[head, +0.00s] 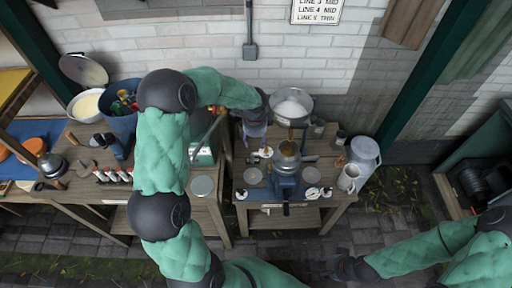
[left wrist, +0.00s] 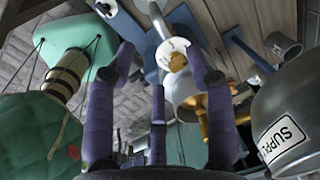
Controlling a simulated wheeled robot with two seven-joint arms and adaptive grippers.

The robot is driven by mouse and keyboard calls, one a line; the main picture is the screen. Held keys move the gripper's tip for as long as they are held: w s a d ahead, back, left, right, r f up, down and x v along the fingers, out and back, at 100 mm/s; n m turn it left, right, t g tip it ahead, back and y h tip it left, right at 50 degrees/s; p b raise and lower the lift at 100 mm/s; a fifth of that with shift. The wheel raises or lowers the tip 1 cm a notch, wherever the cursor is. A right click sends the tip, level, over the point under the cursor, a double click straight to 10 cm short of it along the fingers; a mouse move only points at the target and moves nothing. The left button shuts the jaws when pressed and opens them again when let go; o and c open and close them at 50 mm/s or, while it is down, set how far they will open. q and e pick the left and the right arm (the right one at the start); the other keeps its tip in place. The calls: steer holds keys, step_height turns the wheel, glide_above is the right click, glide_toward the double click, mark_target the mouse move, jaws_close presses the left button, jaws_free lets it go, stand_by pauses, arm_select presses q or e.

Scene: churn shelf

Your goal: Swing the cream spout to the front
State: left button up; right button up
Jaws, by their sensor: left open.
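The cream separator (head: 286,186) stands on the small wooden table, with a blue body and a rounded metal top. A metal supply bowl (head: 292,104) with white contents sits above and behind it, with a brass tap under it. I cannot clearly tell the cream spout from the other metal parts. My left gripper (head: 257,140) is open and points down, left of the bowl and behind the separator. In the left wrist view its purple fingers (left wrist: 159,58) are spread, with brass and silver parts (left wrist: 180,62) beyond them. My right gripper (head: 348,268) is low at the right, away from the table.
Small plates (head: 252,175) lie on the table beside the separator. A green scale (head: 204,152) is left, partly behind my left arm. The labelled supply bowl (left wrist: 290,105) fills the wrist view's right side.

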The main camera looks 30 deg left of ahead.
mark_target(256, 154)
arm_select(q)
steer(key=f+b, duration=0.1)
steer(key=f, duration=0.6)
steer(key=f+b, duration=0.1)
steer(key=f, duration=0.2)
steer(key=shift+w+a+f+b, duration=0.15)
steer(key=shift+w+b, duration=0.15)
steer(key=shift+w, duration=0.1)
jaws_close()
